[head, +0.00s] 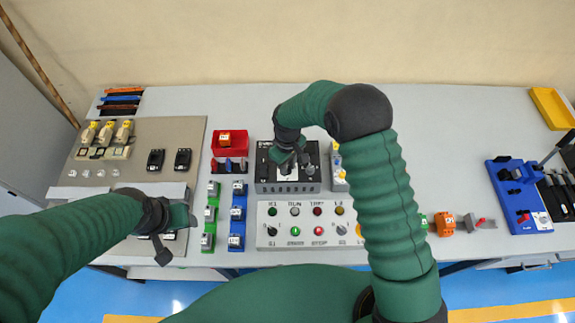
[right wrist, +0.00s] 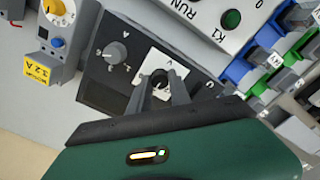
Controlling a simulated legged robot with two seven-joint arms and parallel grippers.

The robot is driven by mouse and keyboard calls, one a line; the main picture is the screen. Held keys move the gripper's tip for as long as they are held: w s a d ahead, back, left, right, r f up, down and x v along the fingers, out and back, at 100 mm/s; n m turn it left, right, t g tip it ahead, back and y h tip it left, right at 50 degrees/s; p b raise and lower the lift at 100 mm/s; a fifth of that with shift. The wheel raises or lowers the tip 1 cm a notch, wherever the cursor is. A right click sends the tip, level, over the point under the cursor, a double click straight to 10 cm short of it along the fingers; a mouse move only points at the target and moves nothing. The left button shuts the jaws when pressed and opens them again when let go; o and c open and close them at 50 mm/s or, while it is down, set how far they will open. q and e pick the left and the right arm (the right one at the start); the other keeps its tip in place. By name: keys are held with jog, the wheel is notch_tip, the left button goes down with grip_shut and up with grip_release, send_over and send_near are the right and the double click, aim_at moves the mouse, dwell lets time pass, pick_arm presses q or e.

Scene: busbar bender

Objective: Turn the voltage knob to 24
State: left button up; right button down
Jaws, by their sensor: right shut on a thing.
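The dark grey power supply box (head: 287,187) stands at the middle of the bench. In the right wrist view its panel (right wrist: 100,90) carries a black knob (right wrist: 159,78) on a white plate marked V. My right gripper (head: 285,168) reaches down over the box. In the right wrist view my right gripper (right wrist: 160,86) has its two fingers on either side of the black knob, shut on it. The knob's pointer and scale numbers are too small or hidden to read. My left gripper (head: 163,248) hangs over the bench's front left, away from the box; its jaws are unclear.
A second, grey knob (right wrist: 116,53) sits beside the held one. A button panel (head: 308,226) lies in front of the box. Green and blue blocks (head: 238,215) and a red bin (head: 229,142) stand left.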

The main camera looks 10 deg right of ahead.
jog(key=shift+w+r, duration=0.1)
jog(key=shift+w, duration=0.1)
jog(key=c, duration=1.5)
grip_release()
jog(key=o, duration=0.3)
notch_tip(320, 180, up, 16)
jog(key=b, duration=0.2)
jog(key=shift+r, duration=0.25)
